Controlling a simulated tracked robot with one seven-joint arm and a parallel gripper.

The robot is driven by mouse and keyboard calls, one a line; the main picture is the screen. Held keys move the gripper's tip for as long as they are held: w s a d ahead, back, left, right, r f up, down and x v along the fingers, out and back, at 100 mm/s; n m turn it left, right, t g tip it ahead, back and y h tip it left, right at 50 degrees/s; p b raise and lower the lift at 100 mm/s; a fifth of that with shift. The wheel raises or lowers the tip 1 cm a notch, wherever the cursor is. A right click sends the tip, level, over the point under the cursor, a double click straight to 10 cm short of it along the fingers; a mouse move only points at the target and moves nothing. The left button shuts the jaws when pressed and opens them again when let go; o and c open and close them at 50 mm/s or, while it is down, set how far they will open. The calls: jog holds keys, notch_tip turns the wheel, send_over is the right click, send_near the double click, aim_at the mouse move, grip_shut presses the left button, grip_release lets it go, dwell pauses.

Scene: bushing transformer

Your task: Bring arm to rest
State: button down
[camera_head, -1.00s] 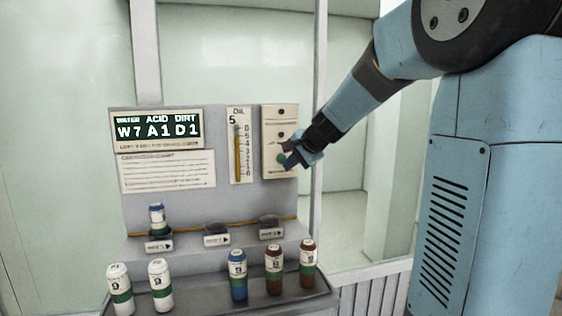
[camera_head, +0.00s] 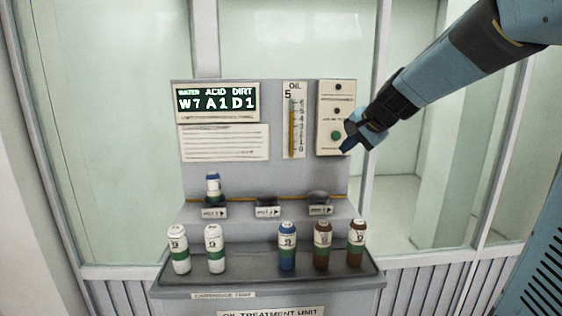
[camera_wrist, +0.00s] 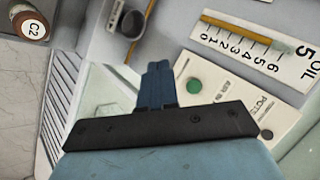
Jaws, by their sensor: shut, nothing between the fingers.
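My arm reaches in from the upper right in the head view. My gripper (camera_head: 349,142) is in front of the lower right edge of the button panel (camera_head: 346,90), close to the green button (camera_head: 336,135). In the wrist view the gripper (camera_wrist: 157,66) points up, its blue fingers together with nothing between them. The green button (camera_wrist: 194,86) shows just right of the fingers, with a gap between them. Whether the fingers touch the panel's edge cannot be told.
The oil treatment unit (camera_head: 230,178) has a display (camera_head: 217,103) reading W7 A1 D1 and an oil gauge (camera_head: 293,120). One blue-capped cartridge (camera_head: 213,187) sits in the left port. Several cartridges stand on the front tray (camera_head: 200,288). Open space lies right of the unit.

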jog(key=s+f+n+g+h, duration=0.1)
jog(key=s+f+n+h, duration=0.1)
jog(key=s, duration=1.2)
jog(key=s+f+n+g+h, duration=0.1)
jog(key=s+f+n, duration=0.3)
jog(key=s, duration=1)
jog(key=d+n, duration=0.1)
jog(key=n, duration=0.1)
jog(key=shift+n+g+h, duration=0.4)
jog(key=shift+a, duration=0.1)
